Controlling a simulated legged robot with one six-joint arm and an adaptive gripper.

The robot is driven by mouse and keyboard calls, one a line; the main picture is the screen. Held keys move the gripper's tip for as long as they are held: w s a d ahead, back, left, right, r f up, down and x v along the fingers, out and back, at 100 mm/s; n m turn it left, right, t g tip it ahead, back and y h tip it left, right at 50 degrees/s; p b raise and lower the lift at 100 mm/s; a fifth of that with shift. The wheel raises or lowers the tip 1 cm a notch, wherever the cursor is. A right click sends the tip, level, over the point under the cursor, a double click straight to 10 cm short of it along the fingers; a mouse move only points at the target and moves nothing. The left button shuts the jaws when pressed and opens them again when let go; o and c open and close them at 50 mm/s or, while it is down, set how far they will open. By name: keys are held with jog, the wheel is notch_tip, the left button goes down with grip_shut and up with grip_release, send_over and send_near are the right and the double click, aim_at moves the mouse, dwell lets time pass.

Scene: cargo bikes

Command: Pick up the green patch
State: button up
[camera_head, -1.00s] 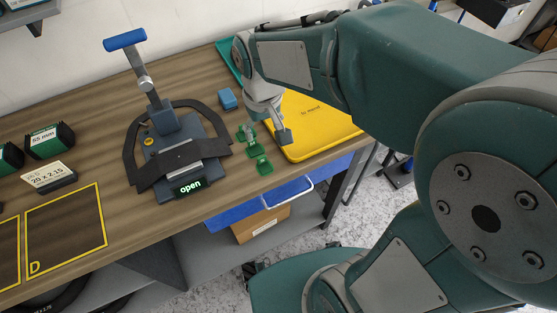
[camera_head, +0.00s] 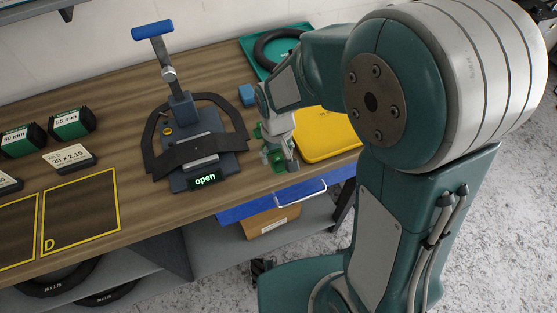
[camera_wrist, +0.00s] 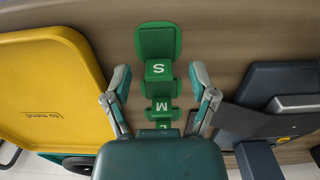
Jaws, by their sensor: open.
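In the wrist view a row of green pieces runs down the middle: a green square patch (camera_wrist: 158,40) at the top, with a piece marked S (camera_wrist: 158,70) just below it. A piece marked M (camera_wrist: 162,105) and one marked L (camera_wrist: 163,125) follow, the last partly hidden by my gripper's body. My gripper (camera_wrist: 159,75) is open and empty, its two fingers on either side of the row. I cannot tell its height above them. In the head view the green pieces (camera_head: 273,159) are largely hidden by my gripper (camera_head: 285,158) at the bench's front edge.
A yellow tray (camera_head: 325,135) marked "to mend" lies to the right of my gripper. A clamp press (camera_head: 217,165) with an "open" display stands to the left. A blue block (camera_head: 247,95) sits behind. A teal tray (camera_head: 258,62) holds a black tyre (camera_head: 275,37).

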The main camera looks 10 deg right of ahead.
jog(key=shift+f, duration=0.4)
jog(key=c, duration=0.8)
jog(key=shift+c, duration=0.2)
